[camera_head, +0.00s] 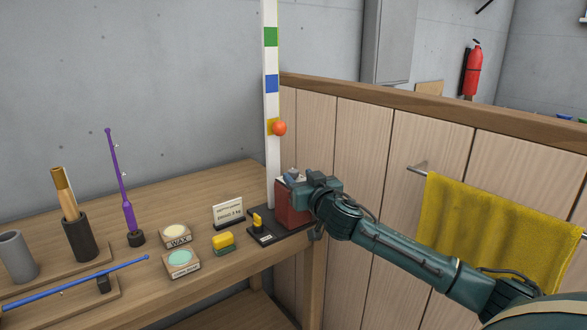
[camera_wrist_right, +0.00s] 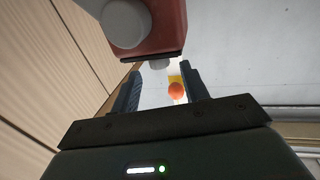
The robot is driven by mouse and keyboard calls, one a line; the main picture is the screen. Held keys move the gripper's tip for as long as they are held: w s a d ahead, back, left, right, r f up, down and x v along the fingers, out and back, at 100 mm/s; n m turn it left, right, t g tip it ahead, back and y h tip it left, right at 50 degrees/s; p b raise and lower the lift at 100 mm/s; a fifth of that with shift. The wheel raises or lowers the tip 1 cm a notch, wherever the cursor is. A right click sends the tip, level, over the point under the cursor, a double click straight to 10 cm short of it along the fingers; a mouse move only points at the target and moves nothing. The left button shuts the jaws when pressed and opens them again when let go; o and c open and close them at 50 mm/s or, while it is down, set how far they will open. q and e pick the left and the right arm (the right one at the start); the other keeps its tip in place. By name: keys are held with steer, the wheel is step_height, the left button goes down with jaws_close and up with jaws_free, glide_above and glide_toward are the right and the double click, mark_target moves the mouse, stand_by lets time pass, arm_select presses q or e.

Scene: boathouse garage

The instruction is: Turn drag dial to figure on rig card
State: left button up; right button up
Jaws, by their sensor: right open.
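The rig stands at the table's right end: a red housing (camera_head: 290,204) on a dark base, beside a tall white post (camera_head: 271,100) with green, blue and yellow bands. An orange ball (camera_head: 279,128) sits at the yellow band. The rig card (camera_head: 228,212) is a small white upright card; its print is too small to read surely. My right gripper (camera_head: 292,178) is at the top of the red housing. The right wrist view shows its open fingers (camera_wrist_right: 161,90), the red housing (camera_wrist_right: 165,30) and a round grey knob (camera_wrist_right: 124,23), possibly the drag dial. My left gripper is not in view.
Wax tins (camera_head: 176,236), a yellow-green sponge (camera_head: 222,242) and a small yellow-tipped piece (camera_head: 257,221) stand near the card. Rods and holders fill the left of the table (camera_head: 190,195). A wooden partition (camera_head: 365,140) with a yellow towel (camera_head: 490,225) stands at right.

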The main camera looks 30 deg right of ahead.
mark_target(294, 173)
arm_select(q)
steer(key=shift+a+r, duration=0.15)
arm_select(e)
steer(key=shift+w+d, duration=0.2)
steer(key=shift+w, duration=0.95)
steer(key=shift+w+d, duration=0.2)
steer(key=shift+w, duration=0.95)
steer(key=shift+c, duration=0.4)
steer(key=c, duration=0.9)
steer(key=shift+a+f+m+h+b, duration=0.15)
steer(key=shift+m+h+b, duration=0.35)
steer(key=shift+h, duration=0.4)
steer(key=shift+f+m+g+h+b, duration=0.1)
steer(key=shift+m+g+h+b, duration=0.5)
steer(key=shift+m+h+b, duration=0.5)
steer(key=shift+m+g+h, duration=0.3)
steer(key=shift+h, duration=0.4)
steer(key=shift+r+m+g+h+b, duration=0.25)
steer(key=shift+m+g+h+b, duration=0.25)
steer(key=shift+h+b, duration=0.25)
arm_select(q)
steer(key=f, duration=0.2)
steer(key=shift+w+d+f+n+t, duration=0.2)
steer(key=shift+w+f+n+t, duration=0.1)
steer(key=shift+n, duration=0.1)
arm_select(e)
steer(key=shift+d, duration=0.2)
